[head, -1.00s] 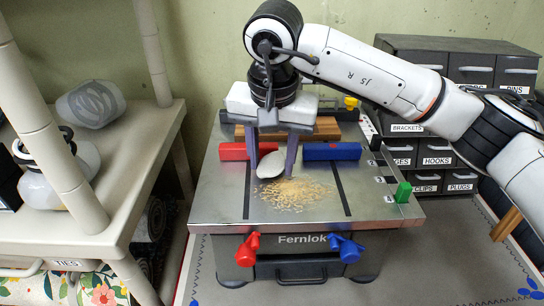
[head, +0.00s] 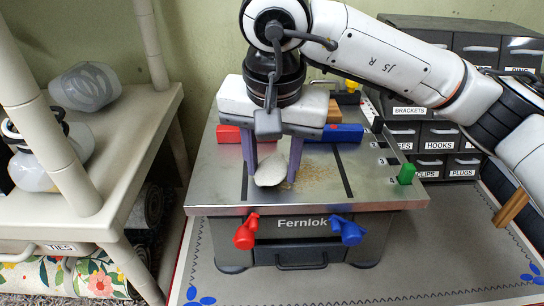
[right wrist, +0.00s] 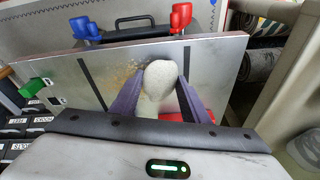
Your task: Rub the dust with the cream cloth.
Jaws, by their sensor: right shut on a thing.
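The cream cloth (head: 268,171) is a pale wad between the purple fingers of my right gripper (head: 272,180), which is shut on it. It is low over the metal top of the Fernlok bench tool (head: 222,190); whether it touches the top is hard to tell. In the right wrist view the cloth (right wrist: 160,78) bulges out between both fingers. Tan dust (head: 320,173) is a thin scatter to the right of the cloth and partly hidden behind it and the gripper. A faint dust patch also shows in the right wrist view (right wrist: 124,74). My left gripper is not in view.
A red block (head: 229,134) and a blue block (head: 343,133) lie behind the dust. A green piece (head: 406,174) sits at the right edge. Red (head: 246,232) and blue (head: 347,231) knobs are in front. A shelf (head: 140,130) stands left, labelled drawers (head: 435,134) right.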

